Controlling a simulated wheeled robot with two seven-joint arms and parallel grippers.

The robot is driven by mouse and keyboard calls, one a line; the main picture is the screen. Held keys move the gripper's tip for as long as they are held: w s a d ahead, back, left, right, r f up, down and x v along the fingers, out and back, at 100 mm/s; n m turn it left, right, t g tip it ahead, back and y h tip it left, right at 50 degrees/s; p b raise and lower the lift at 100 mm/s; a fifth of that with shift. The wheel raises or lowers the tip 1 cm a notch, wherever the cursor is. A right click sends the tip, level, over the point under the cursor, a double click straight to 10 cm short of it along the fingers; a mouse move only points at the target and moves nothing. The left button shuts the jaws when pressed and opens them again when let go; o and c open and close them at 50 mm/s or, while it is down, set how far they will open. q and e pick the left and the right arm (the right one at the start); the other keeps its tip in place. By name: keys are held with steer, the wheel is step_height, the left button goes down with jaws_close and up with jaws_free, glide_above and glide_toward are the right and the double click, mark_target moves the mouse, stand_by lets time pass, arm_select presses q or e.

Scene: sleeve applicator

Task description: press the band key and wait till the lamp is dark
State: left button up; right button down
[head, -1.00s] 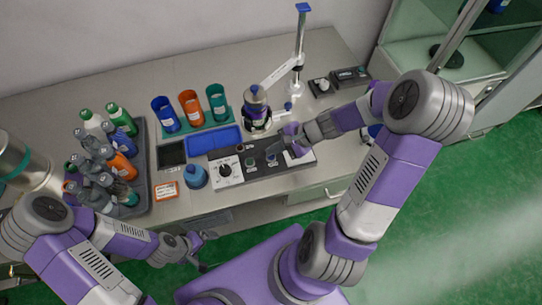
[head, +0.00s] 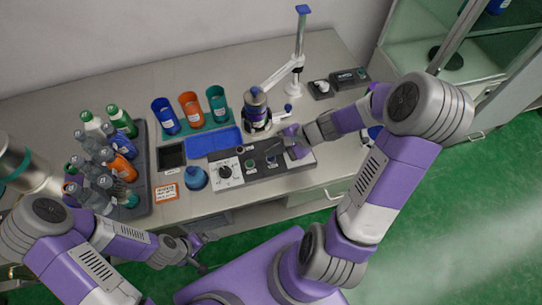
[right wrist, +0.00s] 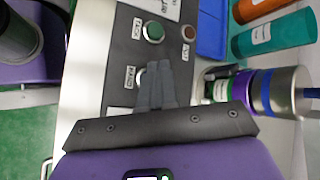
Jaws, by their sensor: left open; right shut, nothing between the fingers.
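The control panel (head: 290,162) lies on the bench below the bottle stand. In the right wrist view a green key (right wrist: 153,31) and a dull brownish-red round lamp (right wrist: 188,32) sit on the panel (right wrist: 100,70). The lamp shows no clear glow. A label that seems to read BAND is beside my right fingertips; the key there is hidden behind them. My right gripper (head: 274,153) is shut and empty, its tips (right wrist: 155,72) over the panel at that label. Whether they touch cannot be told. My left gripper (head: 204,252) is open and empty in front of the bench.
Blue, orange and teal cups (head: 190,110) stand behind a blue tray (head: 216,141). A grey crate of bottles (head: 138,190) is at left. A blue-capped item (head: 195,178) stands left of the panel.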

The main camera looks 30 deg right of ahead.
mark_target(274, 158)
steer(key=shift+f, duration=0.1)
stand_by(0.7)
steer(key=shift+f+b, duration=0.35)
steer(key=shift+b, duration=0.15)
steer(key=shift+f+b, duration=0.4)
stand_by(0.5)
steer(key=shift+r, duration=0.1)
steer(key=shift+r+p, duration=0.7)
steer(key=shift+r, duration=0.05)
step_height(274, 158, up, 5)
steer(key=p, duration=0.4)
steer(key=shift+r, duration=0.1)
stand_by(4.2)
